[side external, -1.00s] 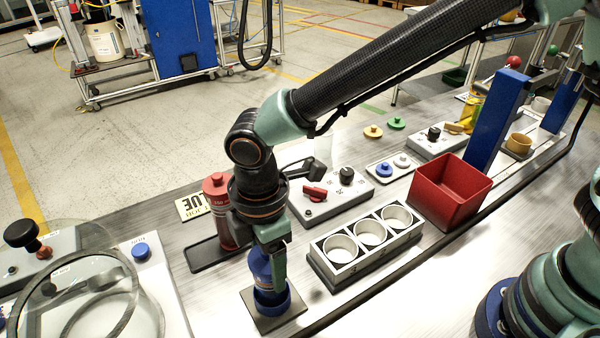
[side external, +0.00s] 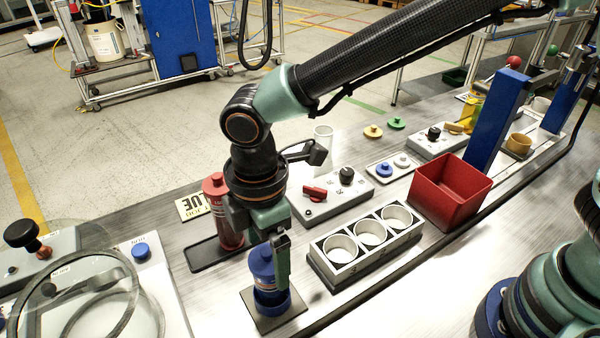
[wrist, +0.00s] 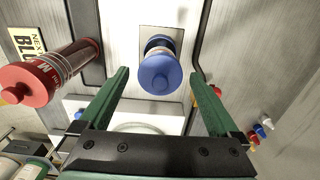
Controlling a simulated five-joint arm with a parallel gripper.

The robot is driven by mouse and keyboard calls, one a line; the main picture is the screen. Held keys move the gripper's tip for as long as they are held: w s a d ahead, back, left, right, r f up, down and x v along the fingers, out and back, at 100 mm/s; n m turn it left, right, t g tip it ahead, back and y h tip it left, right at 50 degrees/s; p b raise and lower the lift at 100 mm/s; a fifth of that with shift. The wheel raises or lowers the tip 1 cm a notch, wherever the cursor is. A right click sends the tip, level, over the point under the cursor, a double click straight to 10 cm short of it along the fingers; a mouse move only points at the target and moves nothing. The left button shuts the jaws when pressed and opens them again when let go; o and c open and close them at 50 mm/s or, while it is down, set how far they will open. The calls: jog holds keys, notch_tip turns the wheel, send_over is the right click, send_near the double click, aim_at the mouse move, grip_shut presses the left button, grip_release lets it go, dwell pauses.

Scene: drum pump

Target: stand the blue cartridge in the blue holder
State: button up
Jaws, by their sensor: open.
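The blue cartridge (side external: 262,267) stands upright in the blue holder (side external: 272,302), a ring on a dark square plate at the front of the bench. In the wrist view the cartridge's blue cap (wrist: 159,75) shows between the fingers, with clear space on both sides, and part of the holder's plate (wrist: 172,18) lies beyond it. My gripper (side external: 262,243) is open just above and around the cartridge's top. It also shows in the wrist view (wrist: 160,98). The cartridge's lower end is hidden inside the holder ring.
A red cartridge (side external: 222,210) stands close behind my gripper on a dark tray (side external: 205,258). A grey block with three round cups (side external: 340,268) is to the right, then a red bin (side external: 450,190). A clear round lid (side external: 75,285) is at the left.

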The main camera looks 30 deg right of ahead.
notch_tip(320, 180, up, 9)
jog(key=shift+d+r, duration=0.1)
jog(key=shift+r, duration=0.1)
jog(key=w+d+r+m+t+y, duration=0.15)
jog(key=d+m, duration=0.45)
jog(key=d, duration=0.6)
jog(key=w+d+r+m+t+h, duration=0.1)
jog(key=d+r+m+t, duration=0.15)
jog(key=d+m, duration=0.6)
jog(key=s+d+m+t, duration=0.1)
jog(key=s+d+m, duration=0.2)
jog(key=d, duration=0.8)
jog(key=shift+d+f+t, duration=0.3)
jog(key=shift+d+f, duration=0.1)
jog(key=shift+f, duration=0.05)
jog(key=shift+m, duration=0.25)
